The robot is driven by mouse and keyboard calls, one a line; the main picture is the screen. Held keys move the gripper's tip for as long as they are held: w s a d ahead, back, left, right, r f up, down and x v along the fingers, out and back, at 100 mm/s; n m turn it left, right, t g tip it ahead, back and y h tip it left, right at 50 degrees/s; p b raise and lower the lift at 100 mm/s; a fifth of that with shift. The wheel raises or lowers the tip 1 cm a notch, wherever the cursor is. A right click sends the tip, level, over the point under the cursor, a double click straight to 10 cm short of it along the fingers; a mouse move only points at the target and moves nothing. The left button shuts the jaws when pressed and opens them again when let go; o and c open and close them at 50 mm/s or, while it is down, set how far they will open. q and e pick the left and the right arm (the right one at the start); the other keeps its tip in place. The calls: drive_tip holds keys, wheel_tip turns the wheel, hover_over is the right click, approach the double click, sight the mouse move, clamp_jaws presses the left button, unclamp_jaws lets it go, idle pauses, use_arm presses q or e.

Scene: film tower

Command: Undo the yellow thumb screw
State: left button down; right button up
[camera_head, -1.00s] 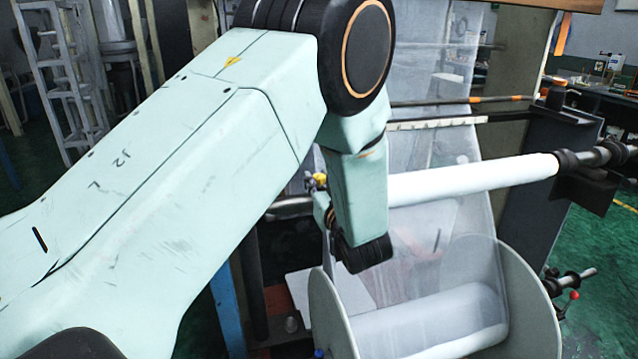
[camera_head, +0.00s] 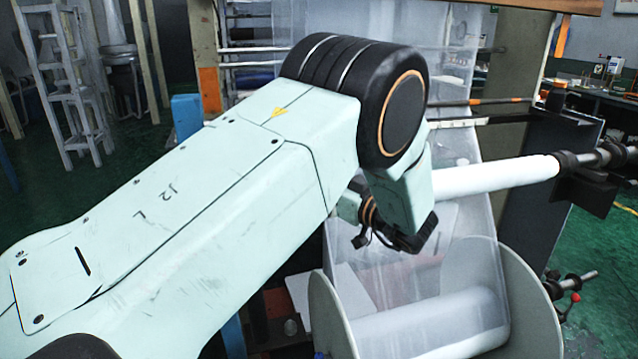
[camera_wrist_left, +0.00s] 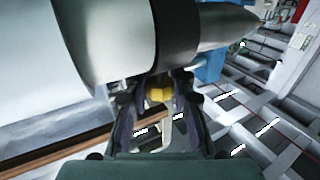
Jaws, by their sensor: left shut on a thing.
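The yellow thumb screw (camera_wrist_left: 159,92) shows in the left wrist view, just below the dark collar (camera_wrist_left: 177,40) at the end of a white roller (camera_wrist_left: 85,55). My left gripper (camera_wrist_left: 158,96) has a dark finger on each side of the screw and is shut on it. In the head view my left arm reaches in from the left. It hides the screw, the collar and the gripper's fingertips. The same white roller (camera_head: 500,177) runs right from behind my wrist. My right gripper is in neither view.
Clear film (camera_head: 468,220) hangs by the roller, close to my left wrist. Below is a film roll (camera_head: 440,325) between round grey flanges (camera_head: 535,300). A dark bracket (camera_head: 580,185) bears the roller's right end. A blue part (camera_wrist_left: 210,66) stands near the collar in the wrist view.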

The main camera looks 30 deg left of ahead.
use_arm(q)
drive_tip(key=c, duration=1.1)
unclamp_jaws()
wheel_tip(320, 180, up, 10)
drive_tip(key=shift+d, duration=0.1)
